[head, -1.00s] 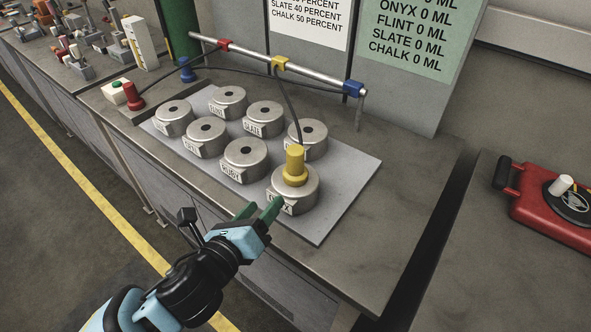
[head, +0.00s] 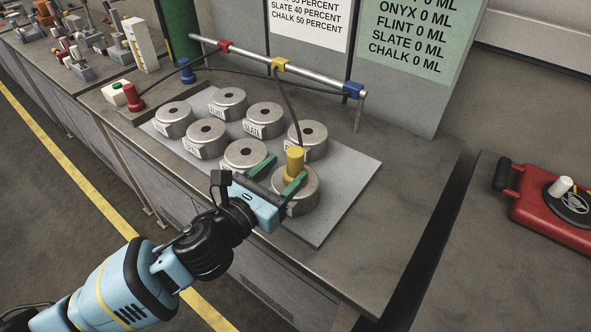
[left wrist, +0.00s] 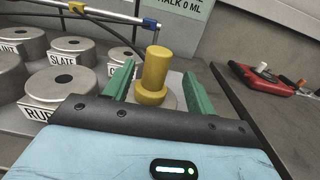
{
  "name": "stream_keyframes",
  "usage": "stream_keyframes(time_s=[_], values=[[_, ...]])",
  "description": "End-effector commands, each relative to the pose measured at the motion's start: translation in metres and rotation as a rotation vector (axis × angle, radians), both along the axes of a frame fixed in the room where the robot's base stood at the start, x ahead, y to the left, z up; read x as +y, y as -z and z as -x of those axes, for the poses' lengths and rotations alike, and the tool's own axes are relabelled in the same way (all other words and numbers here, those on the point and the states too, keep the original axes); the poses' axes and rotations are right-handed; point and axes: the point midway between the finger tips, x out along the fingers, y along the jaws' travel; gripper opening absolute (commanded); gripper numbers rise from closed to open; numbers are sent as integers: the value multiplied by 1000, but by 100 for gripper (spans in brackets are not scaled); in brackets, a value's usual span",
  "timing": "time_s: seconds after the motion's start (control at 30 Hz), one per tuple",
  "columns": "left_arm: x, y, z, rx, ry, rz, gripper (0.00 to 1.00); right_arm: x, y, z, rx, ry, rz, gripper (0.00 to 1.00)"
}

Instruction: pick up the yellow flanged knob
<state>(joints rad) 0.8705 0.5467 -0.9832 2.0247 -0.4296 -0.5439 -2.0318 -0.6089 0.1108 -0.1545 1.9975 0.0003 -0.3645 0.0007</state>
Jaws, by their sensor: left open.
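The yellow flanged knob (head: 294,162) stands upright on the front-right metal canister (head: 303,203) of the group on the grey plate. In the left wrist view the knob (left wrist: 155,76) stands between the two green fingers, with a gap visible on each side. My left gripper (head: 279,174) is open and close to the knob, reaching from the front left; in the left wrist view its fingers (left wrist: 158,88) lie either side of it. The canister's top is partly hidden by the gripper. My right gripper is not in view.
Several other metal canisters (head: 245,155) with name labels stand on the grey plate (head: 340,190). Behind them a rail (head: 260,57) with red, yellow and blue fittings carries a black hose hanging down behind the knob. A red device (head: 550,208) sits on the right counter.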

Motion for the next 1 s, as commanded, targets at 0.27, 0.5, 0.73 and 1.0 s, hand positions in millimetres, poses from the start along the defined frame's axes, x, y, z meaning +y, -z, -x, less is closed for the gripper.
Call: stream_keyframes(time_s=[0.27,0.5,0.73,1.0], values=[[-16,-3,-30,-1,-1,2,56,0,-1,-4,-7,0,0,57],[-26,-3,-44,0,0,1,56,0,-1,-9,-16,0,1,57],[-26,-2,-44,-1,0,1,52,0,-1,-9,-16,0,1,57],[-26,-2,-44,-1,0,1,17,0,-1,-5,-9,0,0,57]])
